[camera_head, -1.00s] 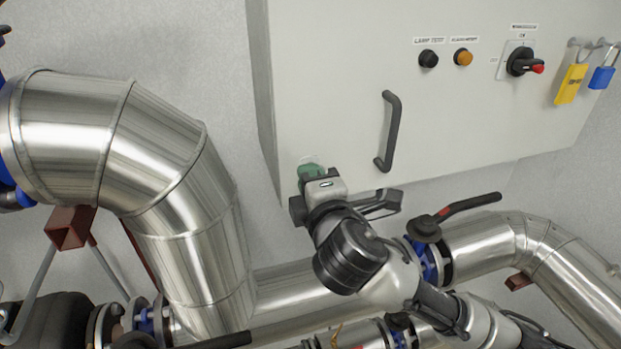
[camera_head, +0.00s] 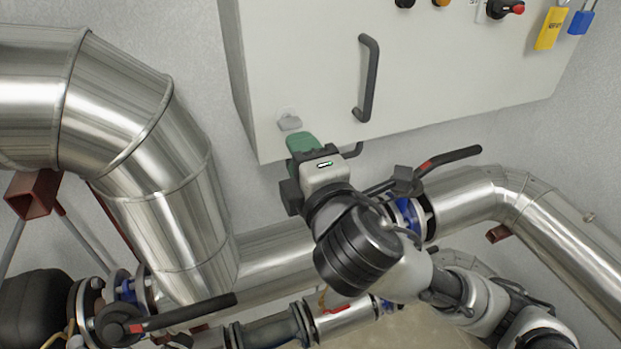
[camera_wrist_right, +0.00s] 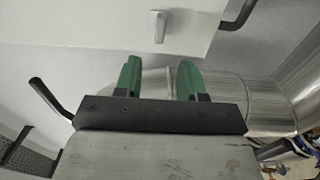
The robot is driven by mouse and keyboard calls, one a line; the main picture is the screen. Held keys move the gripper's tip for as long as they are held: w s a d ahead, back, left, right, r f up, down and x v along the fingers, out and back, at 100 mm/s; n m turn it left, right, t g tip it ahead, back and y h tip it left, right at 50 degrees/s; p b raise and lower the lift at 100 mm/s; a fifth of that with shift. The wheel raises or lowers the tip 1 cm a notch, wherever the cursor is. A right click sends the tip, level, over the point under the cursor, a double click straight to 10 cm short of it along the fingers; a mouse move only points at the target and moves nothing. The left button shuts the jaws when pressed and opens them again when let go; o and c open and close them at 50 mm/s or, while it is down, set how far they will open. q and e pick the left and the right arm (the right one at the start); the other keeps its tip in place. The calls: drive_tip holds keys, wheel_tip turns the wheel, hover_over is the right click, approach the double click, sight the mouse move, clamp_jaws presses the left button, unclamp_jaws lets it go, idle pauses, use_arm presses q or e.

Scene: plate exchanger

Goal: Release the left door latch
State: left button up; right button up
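The left door latch (camera_head: 289,122) is a small light-grey knob near the lower left corner of the cabinet door. In the right wrist view the latch (camera_wrist_right: 159,26) stands out from the door, ahead of the fingers and apart from them. My right gripper (camera_head: 301,142) is just below and right of the latch in the head view. Its green fingers (camera_wrist_right: 158,79) are spread with nothing between them in the wrist view. My left gripper is not in view.
A black door handle (camera_head: 370,78) is up and right of my gripper. Large metal pipes (camera_head: 120,100) run at the left and below the cabinet (camera_head: 420,60). A valve lever (camera_head: 450,158) is at the right. A yellow padlock (camera_head: 552,28) hangs upper right.

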drive_tip(key=v, duration=0.3)
drive_tip(key=shift+s+d+b, duration=0.15)
drive_tip(key=shift+s+b, duration=0.2)
